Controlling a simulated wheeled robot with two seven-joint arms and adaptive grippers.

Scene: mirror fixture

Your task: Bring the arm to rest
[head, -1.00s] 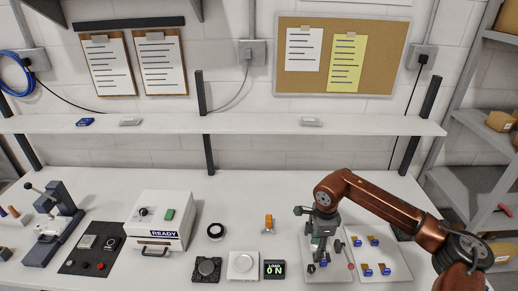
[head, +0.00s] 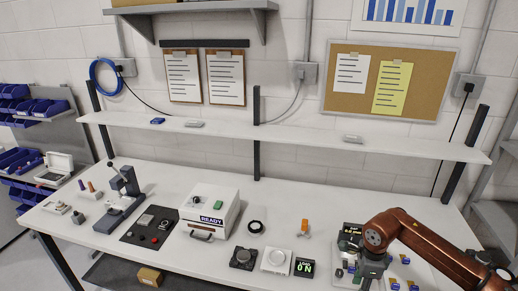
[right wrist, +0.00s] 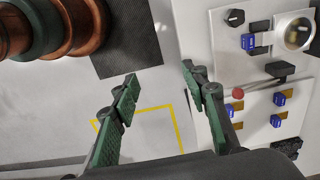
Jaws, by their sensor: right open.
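My right arm (head: 430,245) is copper-coloured and reaches in from the right in the head view. Its dark gripper (head: 372,274) is over the right part of the workbench (head: 120,255), at the pale fixture plate (head: 343,254), and hides part of it. In the right wrist view the two green-padded fingers (right wrist: 160,74) stand apart with nothing between them. A pale surface with a yellow outline (right wrist: 150,108) shows below them. The fixture plate (right wrist: 222,45) with a round silver part lies to their right. My left gripper is not in view.
A tray with several blue-and-orange parts (head: 394,284) lies by the gripper, partly behind the arm. A load readout (head: 305,267) shows 0 N. A white box (head: 210,210) reads READY. A wall shelf (head: 270,133) runs above the bench. Blue bins (head: 35,107) stand at far left.

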